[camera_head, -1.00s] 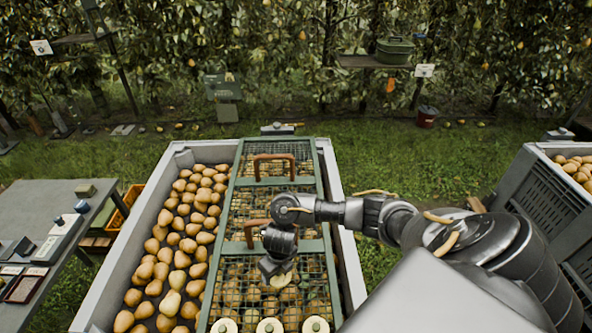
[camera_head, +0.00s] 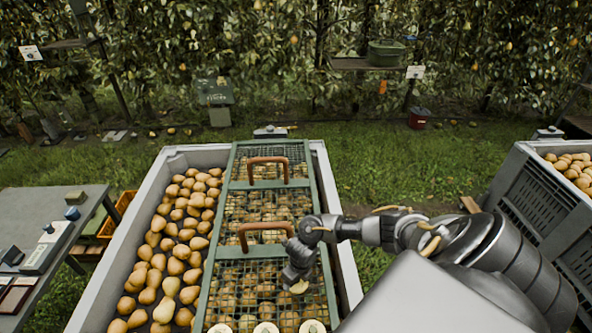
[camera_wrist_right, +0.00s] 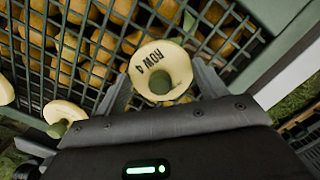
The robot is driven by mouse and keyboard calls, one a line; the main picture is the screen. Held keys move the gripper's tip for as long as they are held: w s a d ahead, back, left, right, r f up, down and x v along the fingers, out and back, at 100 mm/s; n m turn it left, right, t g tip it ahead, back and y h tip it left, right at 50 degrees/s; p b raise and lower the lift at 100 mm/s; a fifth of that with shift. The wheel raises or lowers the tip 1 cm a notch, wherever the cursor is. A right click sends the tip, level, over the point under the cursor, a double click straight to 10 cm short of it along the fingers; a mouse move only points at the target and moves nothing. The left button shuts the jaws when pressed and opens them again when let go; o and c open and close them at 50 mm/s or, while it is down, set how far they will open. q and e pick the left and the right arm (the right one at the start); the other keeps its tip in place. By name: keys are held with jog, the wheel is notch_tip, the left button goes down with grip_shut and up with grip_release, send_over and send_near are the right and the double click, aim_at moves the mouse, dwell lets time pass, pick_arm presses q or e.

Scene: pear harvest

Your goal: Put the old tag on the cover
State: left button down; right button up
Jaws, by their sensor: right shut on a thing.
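My right gripper (camera_head: 296,284) is over the near right part of the green mesh cover (camera_head: 240,190). It is shut on a round cream tag (camera_wrist_right: 158,58) with a green knob, marked "ROW 4"; the tag also shows small in the head view (camera_head: 299,287). The tag appears above the mesh; whether it touches is unclear. Several similar cream discs line the cover's near edge, such as one in the head view (camera_head: 266,327) and one in the wrist view (camera_wrist_right: 64,114). The cover has two brown handles (camera_head: 268,161). My left gripper is out of view.
The cover lies on a grey bin (camera_head: 100,270), whose left side holds uncovered pears (camera_head: 165,255). A grey table (camera_head: 75,208) with small items stands left. Another pear bin (camera_head: 535,210) stands right. Grass lies beyond, before the trees.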

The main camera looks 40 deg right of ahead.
aim_at(299, 282)
jog(key=shift+f, duration=0.15)
jog(key=o, duration=1)
jog(key=shift+o, duration=0.2)
jog(key=shift+r, duration=0.25)
notch_tip(299, 282, up, 12)
jog(key=s+p, duration=0.1)
jog(key=shift+s+f+p, duration=0.15)
jog(key=shift+s+p, duration=0.05)
jog(key=shift+p, duration=0.15)
